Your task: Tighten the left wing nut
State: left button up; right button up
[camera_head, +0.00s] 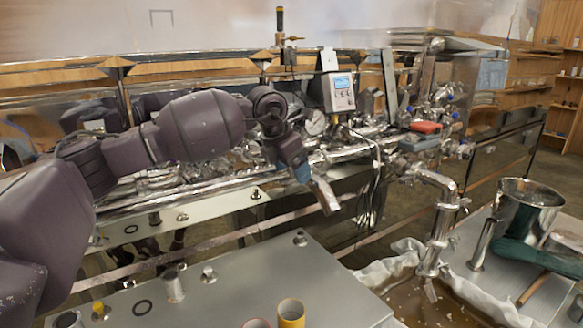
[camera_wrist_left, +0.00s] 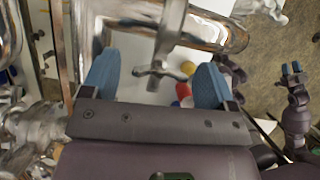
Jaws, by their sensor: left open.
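A silvery wing nut (camera_wrist_left: 158,72) with two wings shows in the left wrist view, on the end of a metal stem from a shiny pipe clamp. My left gripper (camera_wrist_left: 155,82) is open, with one blue finger on each side of the wing nut. There are visible gaps between both fingers and the wings. In the head view my left gripper (camera_head: 301,174) is by the pipes of the evaporator, and I cannot make out the wing nut there. My right gripper (camera_wrist_left: 291,67) shows small at the right of the left wrist view, its blue fingertips apart, with nothing visible between them.
Shiny pipes (camera_head: 350,151) run close around my left gripper. A control box (camera_head: 340,91) with a display stands above them. A vertical pipe (camera_head: 438,235) comes down over a cloth-lined basin at the right. A grey table (camera_head: 240,285) with small cups is in front.

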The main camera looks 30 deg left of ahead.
pick_arm(q)
jog(key=v, duration=1.1)
jog(key=shift+b, duration=0.35)
jog(key=shift+f, duration=0.1)
